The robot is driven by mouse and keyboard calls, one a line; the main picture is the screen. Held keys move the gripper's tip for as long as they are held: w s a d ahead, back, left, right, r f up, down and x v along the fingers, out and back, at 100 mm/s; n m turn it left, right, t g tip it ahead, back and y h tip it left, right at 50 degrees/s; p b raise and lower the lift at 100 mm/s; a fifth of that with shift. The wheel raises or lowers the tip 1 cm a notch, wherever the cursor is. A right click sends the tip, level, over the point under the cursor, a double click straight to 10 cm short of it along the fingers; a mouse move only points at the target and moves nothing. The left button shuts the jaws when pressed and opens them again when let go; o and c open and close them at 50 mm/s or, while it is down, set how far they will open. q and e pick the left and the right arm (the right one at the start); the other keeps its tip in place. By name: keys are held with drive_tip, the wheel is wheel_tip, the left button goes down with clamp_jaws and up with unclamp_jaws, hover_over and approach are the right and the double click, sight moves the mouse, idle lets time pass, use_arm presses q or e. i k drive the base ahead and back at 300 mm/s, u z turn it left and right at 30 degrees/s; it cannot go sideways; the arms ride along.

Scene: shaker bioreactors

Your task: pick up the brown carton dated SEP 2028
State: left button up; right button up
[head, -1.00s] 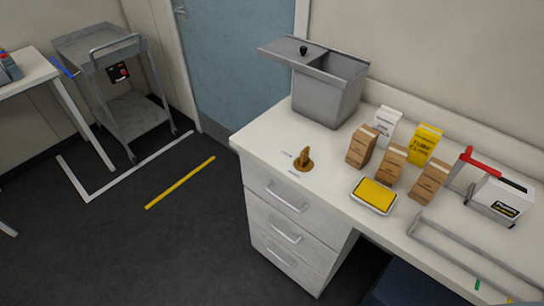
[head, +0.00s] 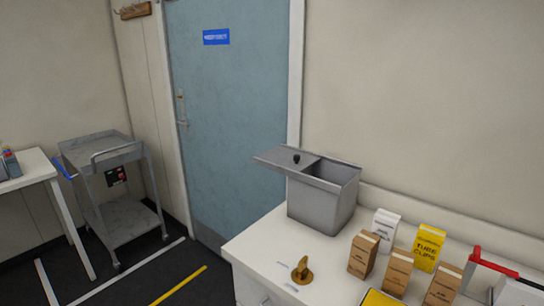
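Three brown cartons stand upright on the white bench at the lower right of the head view: a left one (head: 364,254), a middle one (head: 397,271) and a right one (head: 443,287). The right one is partly cut off by the bottom edge. Their printing is too small to read, so I cannot tell which is dated SEP 2028. A white carton (head: 385,230) and a yellow tube clips carton (head: 428,248) stand behind them. Neither of my grippers is in view.
A grey metal bin (head: 322,197) with its lid slid aside stands at the bench's back left. A brass-coloured stand (head: 301,270) sits near the front. A yellow pad (head: 380,298) and a red-handled device (head: 492,262) are partly visible. A grey cart (head: 112,190) stands left of the blue door (head: 232,110).

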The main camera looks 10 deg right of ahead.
sight(400, 267)
drive_tip(key=z, duration=1.4)
